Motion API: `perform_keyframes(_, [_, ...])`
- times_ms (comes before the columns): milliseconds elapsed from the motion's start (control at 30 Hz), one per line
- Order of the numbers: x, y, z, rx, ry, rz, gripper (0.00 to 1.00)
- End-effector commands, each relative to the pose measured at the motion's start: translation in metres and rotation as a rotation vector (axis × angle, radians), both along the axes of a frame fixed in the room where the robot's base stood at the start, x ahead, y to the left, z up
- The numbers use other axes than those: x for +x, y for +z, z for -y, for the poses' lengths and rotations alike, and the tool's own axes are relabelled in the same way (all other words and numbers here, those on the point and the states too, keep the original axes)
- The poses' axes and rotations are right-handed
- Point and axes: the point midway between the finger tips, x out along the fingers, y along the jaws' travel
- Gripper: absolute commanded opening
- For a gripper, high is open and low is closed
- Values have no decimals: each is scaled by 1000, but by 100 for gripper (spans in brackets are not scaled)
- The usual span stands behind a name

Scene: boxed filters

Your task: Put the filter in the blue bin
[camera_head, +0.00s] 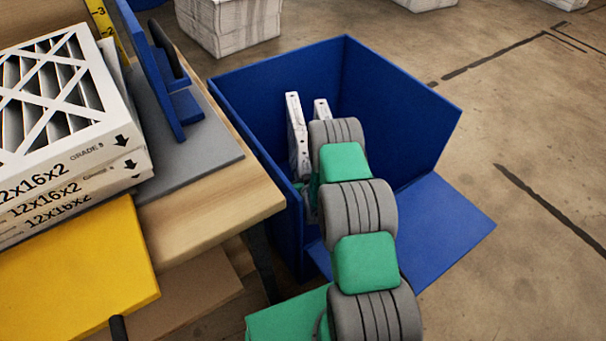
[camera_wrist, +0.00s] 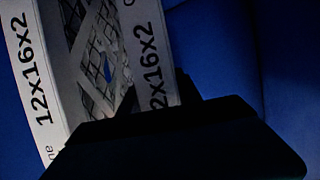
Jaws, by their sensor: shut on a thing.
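The blue bin (camera_head: 400,110) stands on the floor right of the bench, open at the top. My arm reaches down into it. White filter edges (camera_head: 297,130) stand upright inside the bin, just beyond my arm's end. In the wrist view two white edges of filter (camera_wrist: 32,75) read "12x16x2", with lattice and mesh between them. I cannot tell whether these belong to one filter or two. My gripper (camera_wrist: 150,110) is dark at the lower middle of the wrist view and is shut on a filter; its fingertips are mostly hidden. My arm hides the gripper in the head view.
A stack of boxed filters (camera_head: 70,130) lies on the bench at left. A blue upright holder (camera_head: 165,70) stands on a grey mat (camera_head: 205,150) near the bench edge (camera_head: 265,205). A yellow panel (camera_head: 80,270) is in front. White wrapped stacks (camera_head: 232,22) stand behind on open floor.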

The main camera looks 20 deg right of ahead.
Motion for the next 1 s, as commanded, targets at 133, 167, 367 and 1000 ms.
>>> perform_keyframes(133, [1,-4,0,-1,0,3,0])
perform_keyframes(167, [1,-5,0,-1,0,3,0])
perform_keyframes(367, [0,-7,0,0,0,1,42])
perform_keyframes(1000, [0,12,0,0,0,0,63])
